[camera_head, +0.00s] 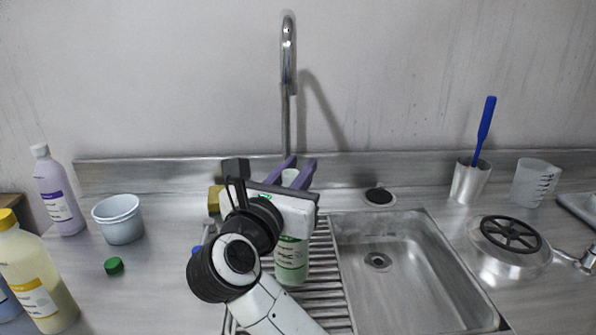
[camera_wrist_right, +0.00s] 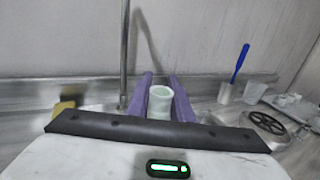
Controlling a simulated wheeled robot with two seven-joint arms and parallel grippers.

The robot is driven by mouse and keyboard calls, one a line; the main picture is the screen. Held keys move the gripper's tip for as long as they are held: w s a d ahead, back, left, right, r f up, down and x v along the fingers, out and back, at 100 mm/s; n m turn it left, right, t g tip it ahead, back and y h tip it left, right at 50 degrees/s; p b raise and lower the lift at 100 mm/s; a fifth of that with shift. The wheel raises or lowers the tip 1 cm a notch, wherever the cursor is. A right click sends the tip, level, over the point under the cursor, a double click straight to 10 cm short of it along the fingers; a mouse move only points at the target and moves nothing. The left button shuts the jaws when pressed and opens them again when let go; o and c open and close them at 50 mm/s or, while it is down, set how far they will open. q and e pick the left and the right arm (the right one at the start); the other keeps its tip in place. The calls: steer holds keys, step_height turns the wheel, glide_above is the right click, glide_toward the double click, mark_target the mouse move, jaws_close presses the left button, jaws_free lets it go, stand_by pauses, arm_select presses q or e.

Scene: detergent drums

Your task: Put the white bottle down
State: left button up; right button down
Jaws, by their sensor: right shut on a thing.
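The white bottle (camera_head: 291,262) has a green and white label and stands upright over the ribbed drainboard (camera_head: 316,298), left of the sink basin. I cannot tell whether its base touches the ribs. My right gripper (camera_head: 298,172) has purple fingers and is shut on the bottle's neck. In the right wrist view the open-topped pale neck (camera_wrist_right: 160,103) sits between the two purple fingers (camera_wrist_right: 158,95). My right wrist hides the bottle's middle in the head view. My left gripper is not in view.
A grey tub (camera_head: 118,220), a green cap (camera_head: 114,266), a lilac bottle (camera_head: 57,192) and a yellow-capped bottle (camera_head: 33,275) stand at left. The tall faucet (camera_head: 288,90) rises behind. The sink basin (camera_head: 400,290) is empty. A metal cup (camera_head: 470,183) holds a blue brush.

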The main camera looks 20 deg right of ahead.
mark_target(287, 183)
steer(key=shift+f+b, duration=0.35)
steer(key=shift+f, duration=0.1)
steer(key=c, duration=1.6)
jaws_free()
steer(key=shift+o, duration=0.2)
steer(key=v, duration=0.4)
steer(key=r+v, duration=0.1)
steer(key=v, duration=0.1)
steer(key=shift+s+a, duration=0.15)
steer(key=shift+s, duration=0.05)
steer(key=shift+s+a, duration=0.2)
steer(key=shift+s, duration=0.05)
steer(key=shift+s+a, duration=0.1)
steer(key=shift+s, duration=0.05)
